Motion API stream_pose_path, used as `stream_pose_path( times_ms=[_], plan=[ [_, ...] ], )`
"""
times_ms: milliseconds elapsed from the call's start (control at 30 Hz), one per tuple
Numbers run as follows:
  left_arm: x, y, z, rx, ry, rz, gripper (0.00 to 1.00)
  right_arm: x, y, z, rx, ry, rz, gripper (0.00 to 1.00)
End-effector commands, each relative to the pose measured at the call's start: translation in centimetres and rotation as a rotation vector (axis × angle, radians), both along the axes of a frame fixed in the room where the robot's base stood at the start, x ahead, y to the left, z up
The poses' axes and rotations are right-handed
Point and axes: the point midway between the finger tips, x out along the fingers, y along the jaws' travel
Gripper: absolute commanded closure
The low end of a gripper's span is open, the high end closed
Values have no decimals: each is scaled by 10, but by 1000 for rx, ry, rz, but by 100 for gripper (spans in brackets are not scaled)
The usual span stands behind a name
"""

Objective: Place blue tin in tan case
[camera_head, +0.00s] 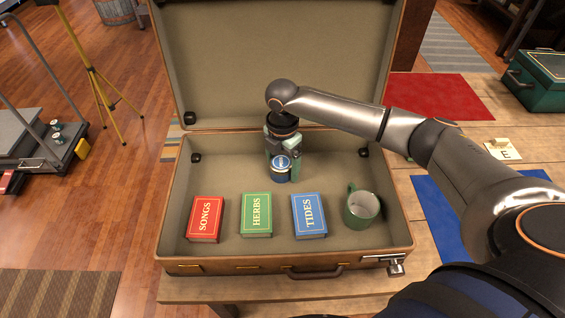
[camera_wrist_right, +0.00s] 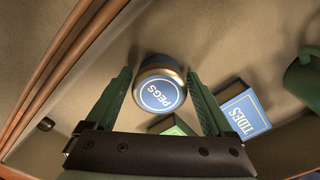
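The blue tin (camera_head: 281,174) stands on the floor of the open tan case (camera_head: 190,263), toward the back middle. Its round blue lid reads PEGS in the right wrist view (camera_wrist_right: 163,94), with a gold rim. My right gripper (camera_head: 281,160) reaches down over it inside the case. In the right wrist view its green fingers (camera_wrist_right: 159,72) stand one on each side of the tin and look spread, with a narrow gap at the left. Contact on the right side is hard to tell. My left gripper is not in view.
In the case's front row lie a red SONGS book (camera_head: 205,218), a green HERBS book (camera_head: 256,214) and a blue TIDES book (camera_head: 309,215), with a green mug (camera_head: 362,206) at right. The case floor left of the tin is clear. The raised lid (camera_head: 270,50) stands behind.

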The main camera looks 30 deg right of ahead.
Motion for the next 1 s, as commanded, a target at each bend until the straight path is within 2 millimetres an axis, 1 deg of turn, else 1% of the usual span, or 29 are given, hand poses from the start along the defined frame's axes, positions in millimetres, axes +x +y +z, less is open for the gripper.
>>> stream_pose_path(
  times_ms=[33,100,333,467,567,800,900,1000],
  plan=[
    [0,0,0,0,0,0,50,0,0,0,0,0,0,6],
    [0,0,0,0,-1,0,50,0,0,0,0,0,0,0],
    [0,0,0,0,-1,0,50,0,0,1,-1,0,0,0],
    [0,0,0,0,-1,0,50,1,0,11,0,-2,-1,0],
    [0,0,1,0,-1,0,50,1,0,28,2,-5,1,0],
    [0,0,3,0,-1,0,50,1,0,81,1,-5,0,0],
    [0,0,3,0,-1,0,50,1,0,99,1,-3,-1,0],
    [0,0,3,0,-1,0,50,1,0,112,0,-1,0,0]
  ],
)
